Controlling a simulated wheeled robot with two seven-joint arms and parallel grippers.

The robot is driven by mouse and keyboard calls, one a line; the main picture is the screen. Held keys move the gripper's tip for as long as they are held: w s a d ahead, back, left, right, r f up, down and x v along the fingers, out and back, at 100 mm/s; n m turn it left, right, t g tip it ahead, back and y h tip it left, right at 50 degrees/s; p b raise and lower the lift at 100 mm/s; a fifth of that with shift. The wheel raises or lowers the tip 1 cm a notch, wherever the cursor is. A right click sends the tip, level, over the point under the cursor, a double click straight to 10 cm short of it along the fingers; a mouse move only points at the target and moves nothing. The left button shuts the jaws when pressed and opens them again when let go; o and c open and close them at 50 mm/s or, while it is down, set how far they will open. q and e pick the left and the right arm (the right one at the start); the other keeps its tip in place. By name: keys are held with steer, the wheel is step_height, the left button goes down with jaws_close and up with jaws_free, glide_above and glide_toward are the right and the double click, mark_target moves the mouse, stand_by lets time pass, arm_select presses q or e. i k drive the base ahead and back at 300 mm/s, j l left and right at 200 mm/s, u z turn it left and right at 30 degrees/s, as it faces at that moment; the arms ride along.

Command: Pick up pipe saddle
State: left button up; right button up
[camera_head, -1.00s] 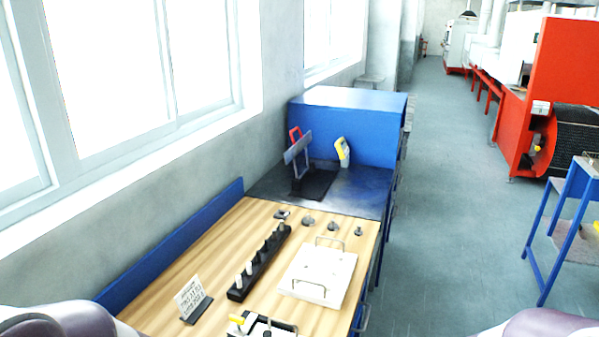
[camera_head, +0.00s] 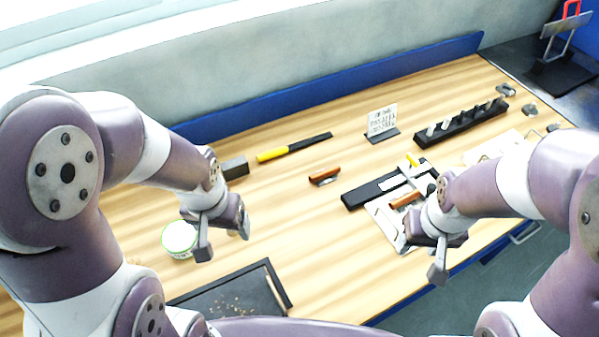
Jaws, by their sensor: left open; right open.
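I cannot tell for sure which piece is the pipe saddle. A small grey metal piece (camera_head: 506,90) at the table's far right end, beyond the black peg rack, may be it; it is too small to tell. My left gripper (camera_head: 224,238) is open and empty above the left part of the wooden table (camera_head: 290,225), beside a white and green tin. My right gripper (camera_head: 426,256) is open and empty above the table's front edge, just in front of a clamp fixture (camera_head: 376,190). Both grippers are well apart from the small grey piece.
Near the grippers are a white tin (camera_head: 179,240), a dark tray (camera_head: 232,300), and a copper-coloured piece (camera_head: 324,176). Further back are a yellow-handled file (camera_head: 292,148), a small sign (camera_head: 382,121) and the peg rack (camera_head: 460,127). The table's middle is mostly clear.

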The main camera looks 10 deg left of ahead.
mark_target(327, 175)
steer(key=i+l, duration=0.6)
steer(key=l, duration=0.25)
steer(key=u, duration=0.4)
steer(key=l+u, duration=0.15)
steer(key=u, duration=0.25)
steer(key=i+l+u, duration=0.1)
steer(key=u, duration=0.35)
steer(key=l+u, duration=0.1)
steer(key=u, duration=0.3)
